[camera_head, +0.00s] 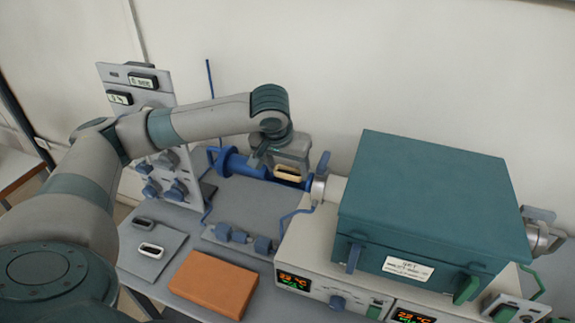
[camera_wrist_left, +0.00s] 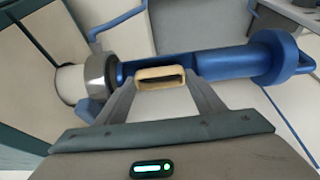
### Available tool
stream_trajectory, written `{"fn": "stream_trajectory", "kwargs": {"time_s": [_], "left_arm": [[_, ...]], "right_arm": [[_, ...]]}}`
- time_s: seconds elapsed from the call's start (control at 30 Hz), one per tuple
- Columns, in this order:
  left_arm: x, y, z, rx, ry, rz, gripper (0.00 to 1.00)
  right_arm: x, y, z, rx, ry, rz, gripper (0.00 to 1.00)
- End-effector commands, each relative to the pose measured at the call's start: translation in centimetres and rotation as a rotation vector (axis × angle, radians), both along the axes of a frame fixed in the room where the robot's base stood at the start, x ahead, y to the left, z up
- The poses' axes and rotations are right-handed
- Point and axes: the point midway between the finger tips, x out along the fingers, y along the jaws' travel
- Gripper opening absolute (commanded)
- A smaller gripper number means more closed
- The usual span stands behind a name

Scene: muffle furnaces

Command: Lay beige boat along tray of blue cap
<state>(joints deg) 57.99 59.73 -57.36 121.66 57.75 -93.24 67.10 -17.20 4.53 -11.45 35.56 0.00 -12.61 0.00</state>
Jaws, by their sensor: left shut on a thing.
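My left gripper (camera_head: 287,176) is shut on the beige boat (camera_head: 288,171), a small oblong dish. In the left wrist view the beige boat (camera_wrist_left: 161,78) sits between the two fingertips (camera_wrist_left: 162,84), with its hollow showing. The blue cap (camera_head: 232,163) is a blue cylinder with a wide end disc; it also shows in the left wrist view (camera_wrist_left: 276,57). Its trough-like tray (camera_wrist_left: 126,70) reaches toward the metal-ringed tube mouth and lies behind the boat. I cannot tell whether boat and tray touch. My right gripper is not in view.
The teal furnace (camera_head: 425,200) stands right of the gripper, its tube mouth (camera_head: 319,188) close by. A control panel (camera_head: 140,95) stands left. A white boat (camera_head: 151,250) and a dark grey boat (camera_head: 144,222) lie front left, near an orange block (camera_head: 213,284).

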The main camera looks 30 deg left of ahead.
Motion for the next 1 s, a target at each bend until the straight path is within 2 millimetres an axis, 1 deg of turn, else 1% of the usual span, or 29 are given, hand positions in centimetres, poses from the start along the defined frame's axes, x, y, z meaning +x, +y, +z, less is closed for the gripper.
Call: {"fn": "stream_trajectory", "kwargs": {"time_s": [0.2,0.5,0.53,0.57,0.6,0.87,1.0], "left_arm": [[-0.01,-0.02,-0.48,-0.001,0.001,0.000,0.40],[0.00,-0.02,-0.51,-0.001,0.001,0.000,0.40],[0.00,-0.02,-0.51,-0.001,0.001,0.000,0.67],[0.00,-0.02,-0.51,-0.001,0.000,0.000,0.74],[0.00,-0.02,-0.51,-0.001,0.001,0.000,0.84],[-0.02,-0.04,-0.45,-0.001,0.000,0.000,0.84],[-0.18,-0.08,0.08,-0.001,-0.001,0.000,0.84]], "right_arm": [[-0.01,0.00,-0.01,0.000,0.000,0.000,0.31],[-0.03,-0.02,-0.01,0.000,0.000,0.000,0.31],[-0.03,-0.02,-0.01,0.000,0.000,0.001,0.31],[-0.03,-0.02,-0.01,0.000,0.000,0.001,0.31],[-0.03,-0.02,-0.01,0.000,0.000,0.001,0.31],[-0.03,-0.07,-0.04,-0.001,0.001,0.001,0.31],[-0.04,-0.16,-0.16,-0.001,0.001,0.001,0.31]]}}
